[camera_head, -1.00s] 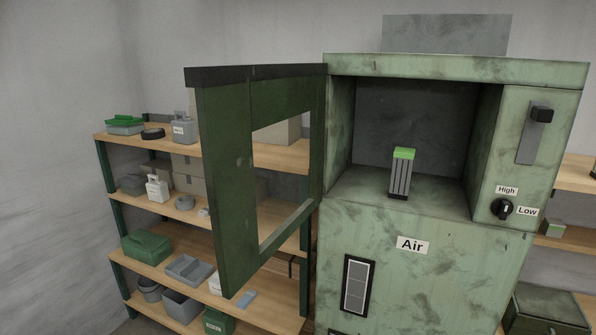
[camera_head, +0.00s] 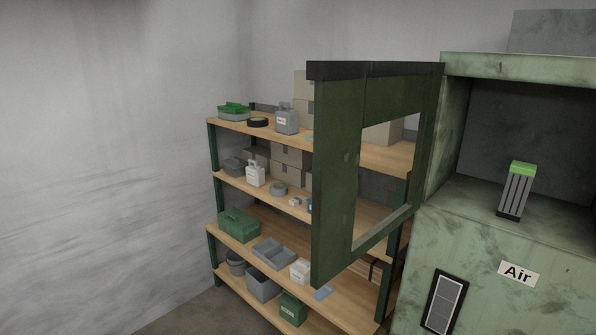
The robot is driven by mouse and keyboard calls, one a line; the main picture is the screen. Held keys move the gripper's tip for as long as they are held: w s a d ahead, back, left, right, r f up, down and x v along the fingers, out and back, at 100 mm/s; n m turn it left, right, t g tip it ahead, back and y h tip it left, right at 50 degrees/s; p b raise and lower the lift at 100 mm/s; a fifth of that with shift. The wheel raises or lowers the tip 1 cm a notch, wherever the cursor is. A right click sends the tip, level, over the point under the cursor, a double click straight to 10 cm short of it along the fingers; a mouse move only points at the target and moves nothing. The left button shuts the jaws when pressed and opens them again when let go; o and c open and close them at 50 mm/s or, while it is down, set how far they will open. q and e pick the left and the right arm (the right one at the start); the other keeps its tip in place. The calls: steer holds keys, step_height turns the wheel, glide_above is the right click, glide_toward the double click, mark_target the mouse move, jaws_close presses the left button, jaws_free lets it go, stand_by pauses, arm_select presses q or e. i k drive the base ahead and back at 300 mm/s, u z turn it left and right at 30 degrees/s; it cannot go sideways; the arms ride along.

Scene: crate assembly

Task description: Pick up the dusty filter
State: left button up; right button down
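A small upright block with a bright green top and grey ribbed sides (camera_head: 515,192) stands inside the open chamber of the green machine (camera_head: 468,232) at the right. A grey panel in a dark frame (camera_head: 442,302) sits in the machine's front, below and left of the "Air" label (camera_head: 518,273). I cannot tell from this view which of these is the dusty filter, or see dust on either. Neither of my grippers is in view.
The machine's dark green door (camera_head: 335,180) with a window opening stands open, partly hiding the wooden shelves (camera_head: 240,180). The shelves hold boxes, trays and a green toolbox (camera_head: 238,224). A bare grey wall (camera_head: 100,170) fills the left.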

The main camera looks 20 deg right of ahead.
mark_target(520, 175)
steer(key=u, duration=0.25)
steer(key=i, duration=1.55)
steer(key=z, duration=1.25)
steer(key=k, duration=0.65)
steer(key=z, duration=1.7)
